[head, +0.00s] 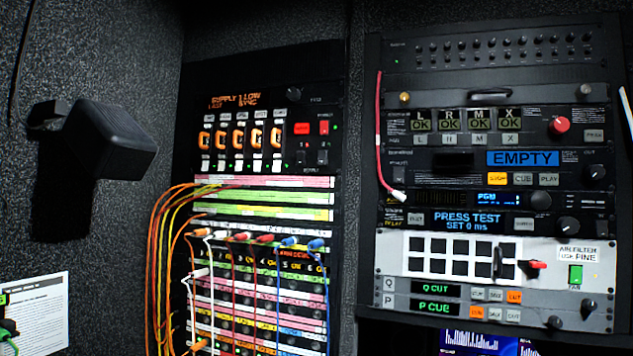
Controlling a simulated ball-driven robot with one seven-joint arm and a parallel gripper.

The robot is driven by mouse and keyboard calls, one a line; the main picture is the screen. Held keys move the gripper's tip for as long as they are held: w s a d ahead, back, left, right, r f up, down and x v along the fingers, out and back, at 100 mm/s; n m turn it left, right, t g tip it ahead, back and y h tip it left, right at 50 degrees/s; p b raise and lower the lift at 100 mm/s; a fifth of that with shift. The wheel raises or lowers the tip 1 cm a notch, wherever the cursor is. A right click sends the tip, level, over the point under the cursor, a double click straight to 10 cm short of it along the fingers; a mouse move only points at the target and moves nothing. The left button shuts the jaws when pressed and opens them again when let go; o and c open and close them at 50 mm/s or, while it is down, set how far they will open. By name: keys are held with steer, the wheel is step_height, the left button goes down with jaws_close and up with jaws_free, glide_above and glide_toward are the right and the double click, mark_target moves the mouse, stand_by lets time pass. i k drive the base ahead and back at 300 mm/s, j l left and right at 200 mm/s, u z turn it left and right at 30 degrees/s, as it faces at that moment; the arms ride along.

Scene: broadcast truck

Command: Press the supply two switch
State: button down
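The supply panel is the top unit of the left rack. Its orange display (235,100) seems to read "SUPPLY 1 LOW", with a smaller line below. At the panel's right, two small dark switches sit side by side above a small "SUPPLY" label: the left switch, seemingly marked 1 (301,158), and the right switch, seemingly marked 2 (323,157). Their positions are too small to tell. A lit red block (302,128) is above the left one, and a smaller red and white part (323,127) above the right one. My gripper is not in view.
Orange and yellow cables (160,235) hang left of the left rack, below the supply panel. A patch bay (260,290) with coloured leads is underneath. A right rack (500,180) holds several units and a dangling red cable (379,130). A black box (110,140) juts from the left wall.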

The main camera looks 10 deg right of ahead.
mark_target(322, 156)
steer(key=i+l, duration=0.1)
steer(key=i, duration=0.45)
steer(key=i+l+u, duration=0.1)
steer(key=i, duration=0.45)
steer(key=i+l, duration=0.15)
steer(key=i, duration=0.4)
